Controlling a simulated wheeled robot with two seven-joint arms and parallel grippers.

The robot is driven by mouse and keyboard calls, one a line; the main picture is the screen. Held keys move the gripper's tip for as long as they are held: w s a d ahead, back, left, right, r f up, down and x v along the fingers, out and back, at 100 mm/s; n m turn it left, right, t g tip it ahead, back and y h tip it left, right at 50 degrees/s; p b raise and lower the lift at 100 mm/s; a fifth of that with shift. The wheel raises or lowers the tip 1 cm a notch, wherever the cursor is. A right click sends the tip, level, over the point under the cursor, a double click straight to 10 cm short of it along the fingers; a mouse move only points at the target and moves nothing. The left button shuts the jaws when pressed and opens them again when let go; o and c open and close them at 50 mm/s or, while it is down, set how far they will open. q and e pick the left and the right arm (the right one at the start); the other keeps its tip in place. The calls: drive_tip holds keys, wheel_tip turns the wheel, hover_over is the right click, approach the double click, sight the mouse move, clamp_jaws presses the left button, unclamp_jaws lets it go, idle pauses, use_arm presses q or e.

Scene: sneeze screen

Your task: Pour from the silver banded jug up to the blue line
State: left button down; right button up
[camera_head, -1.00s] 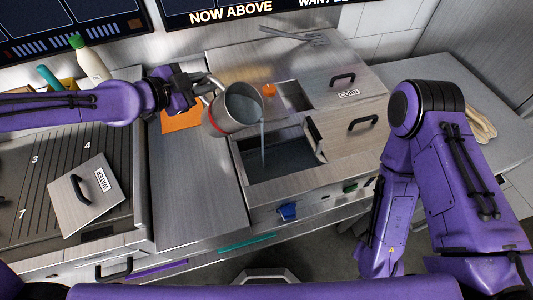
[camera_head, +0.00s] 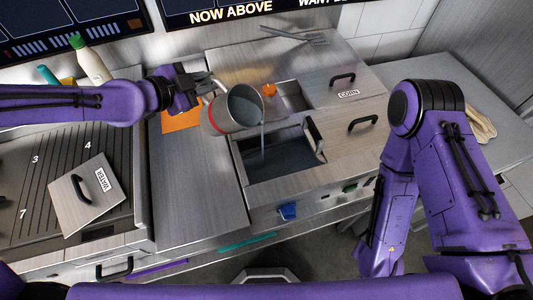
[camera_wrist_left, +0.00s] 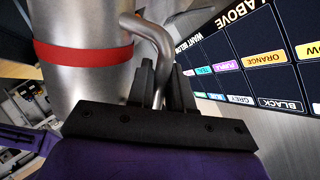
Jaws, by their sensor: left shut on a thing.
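The silver jug (camera_head: 222,115) with a red band is tilted to the right over the front open well (camera_head: 243,150) in the counter. A thin stream (camera_head: 262,140) of greyish liquid falls from its lip into the well, where dark liquid (camera_head: 280,158) lies. My left gripper (camera_head: 203,84) is shut on the jug's handle at its left. In the left wrist view, the fingers close around the handle (camera_wrist_left: 150,35) beside the red band (camera_wrist_left: 85,52). I cannot make out a blue line inside the well. My right arm (camera_head: 430,160) shows at the right; its gripper is out of view.
A smaller open well (camera_head: 292,95) lies behind, with an orange knob (camera_head: 268,90) near it. A lid marked WATER (camera_head: 88,205) lies on the ribbed left counter. Bottles (camera_head: 92,65) stand at the back left.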

use_arm(q)
drive_tip(key=shift+s+d+r+m, duration=0.1)
drive_tip(key=shift+d+r+m, duration=0.1)
drive_tip(key=shift+m, duration=0.2)
idle(0.3)
drive_tip(key=shift+d+y, duration=0.1)
drive_tip(key=shift+y, duration=0.2)
drive_tip(key=shift+s+d+r, duration=0.1)
drive_tip(key=shift+d, duration=0.1)
drive_tip(key=shift+a, duration=0.4)
drive_tip(key=shift+d, duration=0.3)
drive_tip(key=shift+s+d+m+y, duration=0.2)
drive_tip(key=shift+d+m+y, duration=0.1)
drive_tip(key=shift+d+m, duration=0.1)
idle(5.6)
